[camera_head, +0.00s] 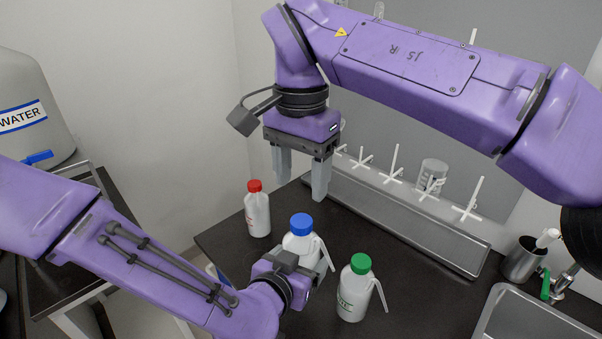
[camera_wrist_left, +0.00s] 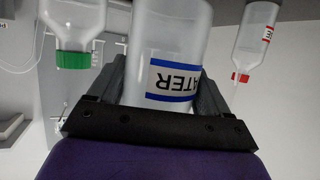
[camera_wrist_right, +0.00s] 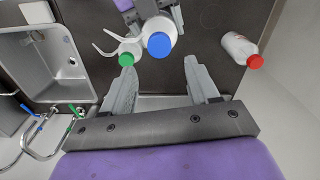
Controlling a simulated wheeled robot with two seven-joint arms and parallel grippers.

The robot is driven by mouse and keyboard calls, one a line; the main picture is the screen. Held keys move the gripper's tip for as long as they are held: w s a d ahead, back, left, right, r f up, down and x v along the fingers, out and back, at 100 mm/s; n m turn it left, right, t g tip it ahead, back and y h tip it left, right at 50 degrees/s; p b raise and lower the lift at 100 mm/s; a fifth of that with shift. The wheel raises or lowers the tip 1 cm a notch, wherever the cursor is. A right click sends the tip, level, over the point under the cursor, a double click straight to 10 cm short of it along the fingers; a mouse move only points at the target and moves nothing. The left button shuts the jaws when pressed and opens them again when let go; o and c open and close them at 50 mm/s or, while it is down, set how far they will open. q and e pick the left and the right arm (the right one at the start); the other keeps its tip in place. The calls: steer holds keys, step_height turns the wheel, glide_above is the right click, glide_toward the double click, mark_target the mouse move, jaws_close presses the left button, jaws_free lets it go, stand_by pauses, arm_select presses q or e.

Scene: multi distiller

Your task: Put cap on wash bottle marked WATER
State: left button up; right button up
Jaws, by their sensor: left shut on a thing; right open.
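The wash bottle marked WATER (camera_wrist_left: 173,80) is white with a blue-edged label, readable in the left wrist view. In the head view the bottle (camera_head: 297,244) stands upright on the dark bench. A blue cap (camera_head: 301,224) sits on its top, and it also shows in the right wrist view (camera_wrist_right: 159,44). How tightly it sits cannot be told. My left gripper (camera_wrist_left: 160,88) is shut around the bottle's body. My right gripper (camera_head: 302,188) points down above and behind the bottle, open and empty, apart from the cap; its fingers show spread in the right wrist view (camera_wrist_right: 160,72).
A green-capped wash bottle (camera_head: 355,292) stands close at right, its spout pointing right. A red-capped bottle (camera_head: 257,212) stands at left. A drying rack with a metal tray (camera_head: 400,215) is behind. A sink (camera_head: 530,315) and a metal cup (camera_head: 522,262) are at right.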

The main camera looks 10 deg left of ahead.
mark_target(301, 220)
steer(key=n, duration=0.2)
steer(key=shift+n, duration=0.3)
step_height(301, 220, down, 8)
steer(key=shift+f, duration=0.1)
stand_by(0.4)
